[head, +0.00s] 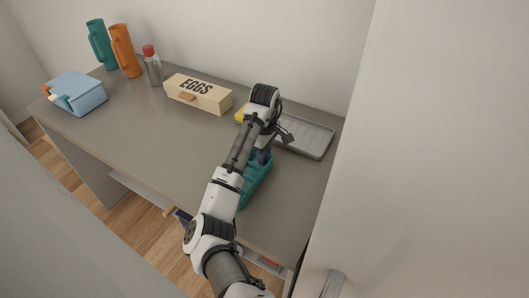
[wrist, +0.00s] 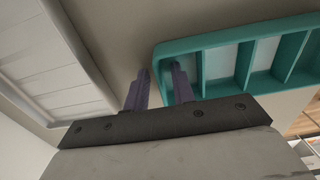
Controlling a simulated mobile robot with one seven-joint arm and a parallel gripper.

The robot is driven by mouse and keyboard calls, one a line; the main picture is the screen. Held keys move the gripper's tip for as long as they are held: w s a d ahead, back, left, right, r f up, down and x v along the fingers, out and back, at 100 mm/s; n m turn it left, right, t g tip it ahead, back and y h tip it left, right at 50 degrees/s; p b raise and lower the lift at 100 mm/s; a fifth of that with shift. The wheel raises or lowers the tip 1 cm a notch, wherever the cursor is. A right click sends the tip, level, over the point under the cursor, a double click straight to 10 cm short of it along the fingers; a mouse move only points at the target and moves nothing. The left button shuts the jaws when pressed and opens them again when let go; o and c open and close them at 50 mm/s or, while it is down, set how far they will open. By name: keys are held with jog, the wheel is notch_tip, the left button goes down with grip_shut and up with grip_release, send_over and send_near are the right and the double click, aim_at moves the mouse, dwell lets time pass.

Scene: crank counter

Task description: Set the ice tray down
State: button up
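The teal ice tray (head: 257,182) is at the right part of the counter, partly hidden behind my arm in the head view. In the wrist view the ice tray (wrist: 240,45) fills the upper right, with its open compartments showing. My gripper (wrist: 160,72) has its two dark purple fingers close together around the tray's left end wall, one finger outside it and one inside. My gripper (head: 263,158) also shows in the head view at the tray's far end. I cannot tell whether the tray's underside touches the counter.
A grey shallow tray (head: 309,139) lies beyond my gripper, near the back wall. A yellow item (head: 240,115) is partly behind my arm. An egg box (head: 198,94), a bottle (head: 153,68), orange (head: 123,52) and teal (head: 99,46) jugs and a blue box (head: 79,92) stand left. The counter's middle (head: 165,135) is clear.

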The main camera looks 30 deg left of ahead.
notch_tip(320, 180, up, 12)
dwell(0.8)
jog(key=shift+r, duration=0.1)
dwell(0.4)
